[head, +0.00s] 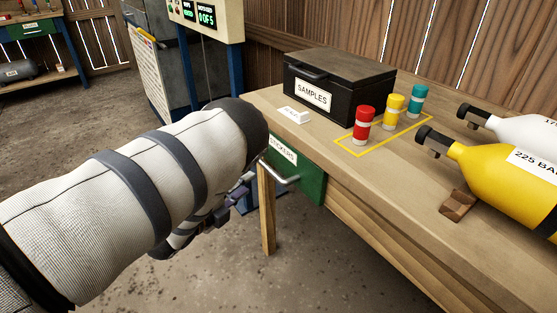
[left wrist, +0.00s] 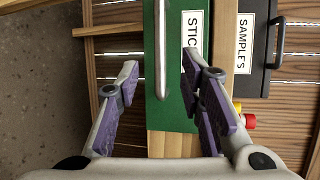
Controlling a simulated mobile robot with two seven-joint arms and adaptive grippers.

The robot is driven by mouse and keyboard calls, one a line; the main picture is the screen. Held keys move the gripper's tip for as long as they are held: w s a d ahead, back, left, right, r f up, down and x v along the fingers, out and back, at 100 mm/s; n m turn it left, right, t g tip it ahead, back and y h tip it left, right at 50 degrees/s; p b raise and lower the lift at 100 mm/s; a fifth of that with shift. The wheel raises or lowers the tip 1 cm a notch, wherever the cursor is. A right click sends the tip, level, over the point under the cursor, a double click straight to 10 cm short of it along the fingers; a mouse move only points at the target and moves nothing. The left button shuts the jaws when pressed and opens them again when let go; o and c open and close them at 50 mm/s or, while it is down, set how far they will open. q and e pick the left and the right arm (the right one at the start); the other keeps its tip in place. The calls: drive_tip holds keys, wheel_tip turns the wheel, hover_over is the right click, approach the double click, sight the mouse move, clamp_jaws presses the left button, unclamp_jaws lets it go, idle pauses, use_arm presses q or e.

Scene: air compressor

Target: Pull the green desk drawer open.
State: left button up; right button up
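The green desk drawer (head: 312,185) is under the left end of the wooden desk, with a white label partly hidden by my arm in the head view. It looks shut. Its metal bar handle (head: 287,182) sticks out from the front. In the left wrist view the drawer (left wrist: 165,112) appears turned on its side, and the handle (left wrist: 161,50) runs between the spread fingers. My left gripper (left wrist: 158,66) is open, its purple-padded fingers on either side of the handle and apart from it. In the head view the left gripper (head: 238,195) is mostly hidden behind my forearm. My right gripper is not in view.
A machine (head: 205,20) stands behind. The floor before the drawer is clear.

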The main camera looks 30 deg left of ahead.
sight(265, 169)
use_arm(q)
drive_tip(key=w, duration=0.3)
drive_tip(key=w+f+b, duration=0.1)
drive_tip(key=w, duration=0.2)
drive_tip(key=w+f, duration=0.1)
drive_tip(key=w, duration=0.3)
drive_tip(key=shift+w, duration=0.5)
clamp_jaws()
